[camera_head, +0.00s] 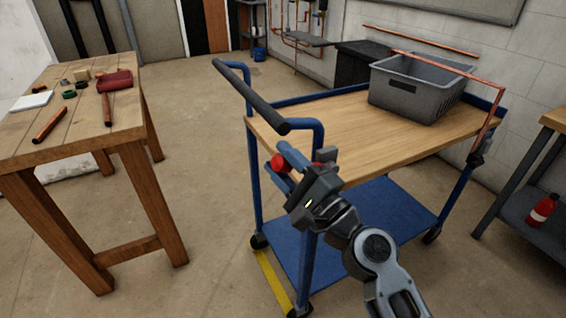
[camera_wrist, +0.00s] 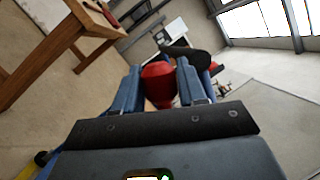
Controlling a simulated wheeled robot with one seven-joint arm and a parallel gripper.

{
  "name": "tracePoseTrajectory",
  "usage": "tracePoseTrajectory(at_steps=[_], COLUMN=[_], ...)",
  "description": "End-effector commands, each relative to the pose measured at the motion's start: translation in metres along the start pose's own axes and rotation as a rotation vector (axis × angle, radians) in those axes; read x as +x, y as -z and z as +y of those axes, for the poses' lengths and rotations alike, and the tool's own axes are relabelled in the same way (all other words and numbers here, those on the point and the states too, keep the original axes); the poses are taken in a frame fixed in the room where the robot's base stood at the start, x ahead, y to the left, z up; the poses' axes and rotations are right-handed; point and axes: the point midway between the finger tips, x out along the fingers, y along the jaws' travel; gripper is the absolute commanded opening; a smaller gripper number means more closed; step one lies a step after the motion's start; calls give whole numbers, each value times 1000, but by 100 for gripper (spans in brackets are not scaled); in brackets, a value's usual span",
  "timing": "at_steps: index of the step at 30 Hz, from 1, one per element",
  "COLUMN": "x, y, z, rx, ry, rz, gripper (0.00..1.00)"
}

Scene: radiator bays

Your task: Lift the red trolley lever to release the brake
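The blue-framed trolley (camera_head: 316,134) stands in the middle of the head view, with a wooden top and a blue lower shelf. The lever's round red knob (camera_head: 278,162) is at the trolley's near end, below the dark push handle (camera_head: 250,96). My gripper (camera_head: 283,167) reaches it from the lower right. In the wrist view the red knob (camera_wrist: 158,84) sits between the two blue-grey fingers, which lie against both its sides with no clear gap. My gripper looks shut on the knob. The rest of the lever is hidden behind the knob and my gripper.
A grey crate (camera_head: 416,88) stands on the trolley top. A wooden workbench (camera_head: 80,127) with small tools is at the left. A shelf with a red bottle (camera_head: 542,209) is at the right. A yellow floor stripe (camera_head: 273,281) runs beneath the trolley. Floor is clear between bench and trolley.

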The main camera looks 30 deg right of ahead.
Motion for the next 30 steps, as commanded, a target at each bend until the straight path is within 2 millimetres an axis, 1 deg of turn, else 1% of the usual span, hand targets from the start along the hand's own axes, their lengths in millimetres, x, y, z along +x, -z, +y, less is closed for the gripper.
tracePoseTrajectory(at_steps=[1, 6, 23, 26, 30], x=[0, 0, 1, -1, -5], y=[1, 1, -1, 0, 2], z=[-2, -2, 0, 7, 26], rx=[0, -1, -17, -65, -205], ry=[3, 3, -1, -18, -66], rz=[3, 2, -4, -12, -34], gripper=[45, 60, 60, 60, 60])
